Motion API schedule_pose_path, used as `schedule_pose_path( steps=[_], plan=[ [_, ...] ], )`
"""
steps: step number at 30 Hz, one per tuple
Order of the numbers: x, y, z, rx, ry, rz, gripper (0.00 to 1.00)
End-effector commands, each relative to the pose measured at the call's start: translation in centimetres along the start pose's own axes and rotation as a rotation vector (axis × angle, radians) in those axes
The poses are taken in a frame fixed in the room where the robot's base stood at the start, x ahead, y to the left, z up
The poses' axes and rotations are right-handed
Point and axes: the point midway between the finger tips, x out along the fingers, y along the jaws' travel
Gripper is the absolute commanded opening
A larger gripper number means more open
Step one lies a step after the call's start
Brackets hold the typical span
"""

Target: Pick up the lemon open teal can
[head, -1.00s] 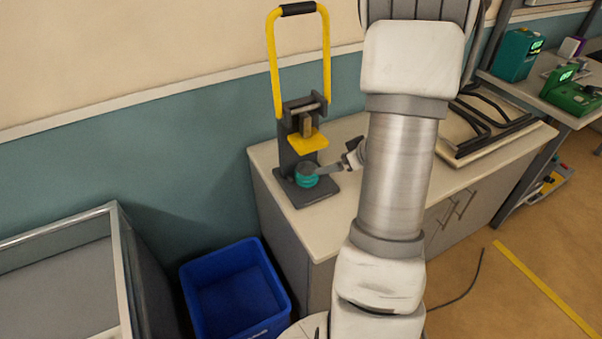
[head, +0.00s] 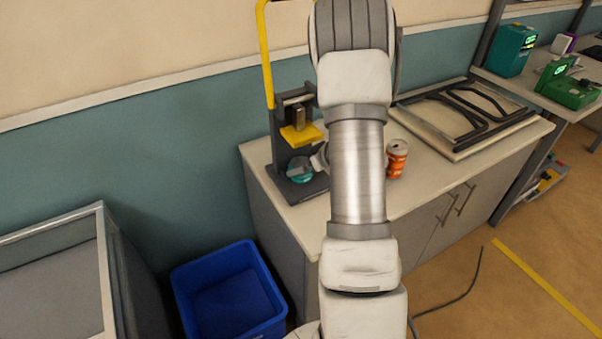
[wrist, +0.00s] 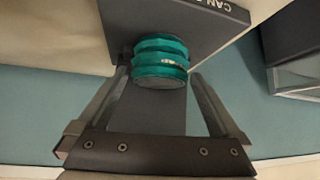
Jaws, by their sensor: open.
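The teal can (head: 301,174) is short with ridged sides, as if squashed. It sits on the dark base of the can press (head: 290,188), below the yellow pad. In the wrist view the teal can (wrist: 160,62) lies between the tips of my open gripper (wrist: 160,76), with a gap at each side. No firm hold on it shows. In the head view my arm hides most of the gripper, and only a grey part shows beside the can.
The press has a tall yellow handle (head: 265,60). An orange can (head: 397,158) stands on the counter right of my arm. A framed panel (head: 465,115) lies farther right. A blue bin (head: 230,295) stands on the floor in front of the counter's left end.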

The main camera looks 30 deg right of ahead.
Motion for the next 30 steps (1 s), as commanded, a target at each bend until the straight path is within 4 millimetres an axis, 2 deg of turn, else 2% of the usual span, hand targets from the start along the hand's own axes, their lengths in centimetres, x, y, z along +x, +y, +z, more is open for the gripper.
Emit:
schedule_pose_path(
  steps=[1,4,11,14,25,30],
  plan=[
    [1.2,0.0,0.3,-0.001,-0.001,-0.002,1.00],
    [2.3,0.0,0.2,-0.001,-0.001,-0.001,1.00],
    [2.5,0.0,0.1,0.000,0.000,0.000,1.00],
    [2.5,0.0,0.1,0.000,0.000,0.000,0.86],
    [2.5,0.0,0.1,0.000,0.000,0.000,0.20],
    [2.4,0.0,0.0,0.000,0.000,0.000,0.20]
  ],
)
